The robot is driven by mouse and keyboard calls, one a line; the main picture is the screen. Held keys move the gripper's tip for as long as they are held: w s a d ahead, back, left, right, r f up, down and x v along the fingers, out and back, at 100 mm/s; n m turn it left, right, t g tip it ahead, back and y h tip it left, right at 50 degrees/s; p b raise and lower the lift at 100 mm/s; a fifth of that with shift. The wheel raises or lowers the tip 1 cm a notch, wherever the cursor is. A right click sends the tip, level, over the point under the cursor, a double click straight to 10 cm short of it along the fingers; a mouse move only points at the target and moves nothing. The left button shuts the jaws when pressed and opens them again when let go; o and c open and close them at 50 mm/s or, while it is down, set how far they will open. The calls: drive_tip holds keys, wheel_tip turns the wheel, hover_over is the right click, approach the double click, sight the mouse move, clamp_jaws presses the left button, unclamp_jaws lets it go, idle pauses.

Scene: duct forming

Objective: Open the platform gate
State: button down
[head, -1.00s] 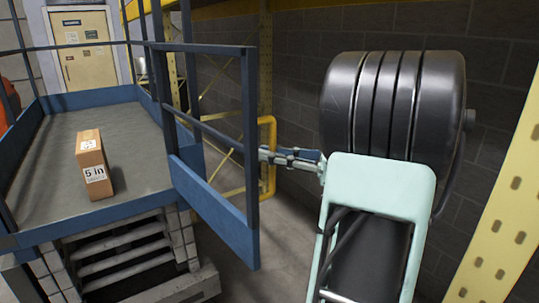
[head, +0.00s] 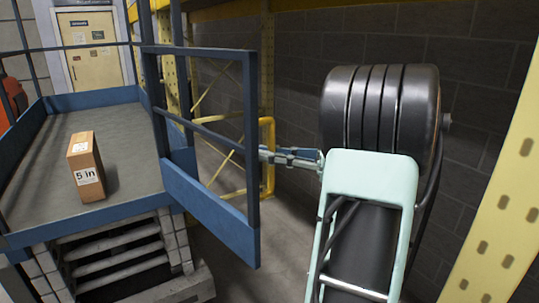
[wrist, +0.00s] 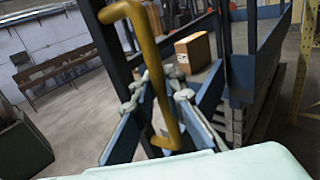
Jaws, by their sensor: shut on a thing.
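The platform gate (head: 208,208) is a dark blue frame with a mid rail and a blue kick panel. In the head view it stands swung out from the near right corner of the platform (head: 115,128), at an angle to it. My gripper (head: 268,154) reaches the gate's free upright post from the right. In the wrist view a yellow bar handle (wrist: 151,68) runs between the fingers of my gripper (wrist: 160,82), which are shut on it.
A cardboard box (head: 87,170) marked "5 in" stands on the platform. A yellow rack upright (head: 500,215) stands close on the right, and a grey block wall (head: 490,80) lies behind my arm.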

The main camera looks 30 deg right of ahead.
drive_tip(key=shift+d, duration=0.1)
idle(0.3)
drive_tip(key=c, duration=2)
unclamp_jaws()
drive_tip(key=shift+s+r, duration=0.1)
drive_tip(key=shift+s, duration=0.1)
drive_tip(key=shift+w, duration=0.1)
drive_tip(key=v, duration=1.2)
